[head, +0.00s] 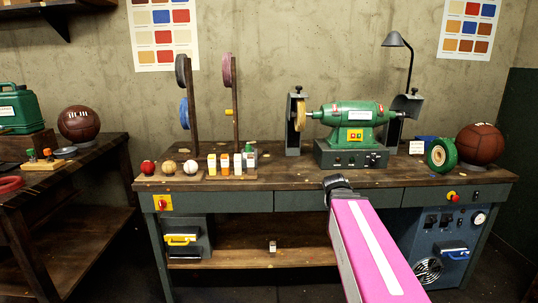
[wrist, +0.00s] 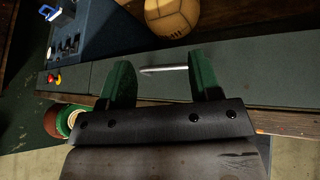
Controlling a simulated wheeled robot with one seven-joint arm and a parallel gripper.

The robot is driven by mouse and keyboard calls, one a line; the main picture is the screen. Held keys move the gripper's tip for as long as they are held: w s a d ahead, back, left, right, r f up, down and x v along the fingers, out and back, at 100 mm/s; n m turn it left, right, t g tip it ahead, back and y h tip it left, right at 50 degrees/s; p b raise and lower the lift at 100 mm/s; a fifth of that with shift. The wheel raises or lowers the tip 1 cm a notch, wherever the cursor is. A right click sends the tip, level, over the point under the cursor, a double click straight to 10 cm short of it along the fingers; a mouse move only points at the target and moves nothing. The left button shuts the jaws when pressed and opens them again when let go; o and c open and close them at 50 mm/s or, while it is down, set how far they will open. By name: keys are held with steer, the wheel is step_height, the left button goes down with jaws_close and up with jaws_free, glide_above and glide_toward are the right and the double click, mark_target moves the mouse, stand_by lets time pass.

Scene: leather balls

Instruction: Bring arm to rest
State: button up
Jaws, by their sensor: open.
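My pink arm (head: 372,250) reaches from the bottom right of the head view to the front of the workbench (head: 300,201). Its dark end stands before the drawer fronts; the fingers cannot be made out there. In the wrist view my gripper (wrist: 160,68) is open, with two green fingers apart and nothing held between them. A thin metal drawer handle (wrist: 163,69) shows behind the gap; I cannot tell whether the fingers touch anything. A tan ball (wrist: 172,17) shows at the top of the wrist view, beyond the fingers.
On the workbench stand a green grinder (head: 352,128), a green wheel (head: 441,154), a brown ball (head: 480,144) and several small balls and bottles. A blue machine (head: 445,245) is below at right. A second table (head: 62,182) stands left, with floor between.

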steer(key=s+a+f+n+g+y, duration=0.1)
steer(key=s+a+f+g+y, duration=0.1)
steer(key=s+a+f, duration=0.2)
steer(key=s+a+f+n+g+y, duration=0.1)
steer(key=s+a+f, duration=0.4)
steer(key=f, duration=0.8)
steer(key=s+n+g, duration=0.1)
steer(key=s+g, duration=0.1)
steer(key=shift+s+f+y, duration=0.15)
steer(key=shift+s+y, duration=0.25)
steer(key=shift+a, duration=0.1)
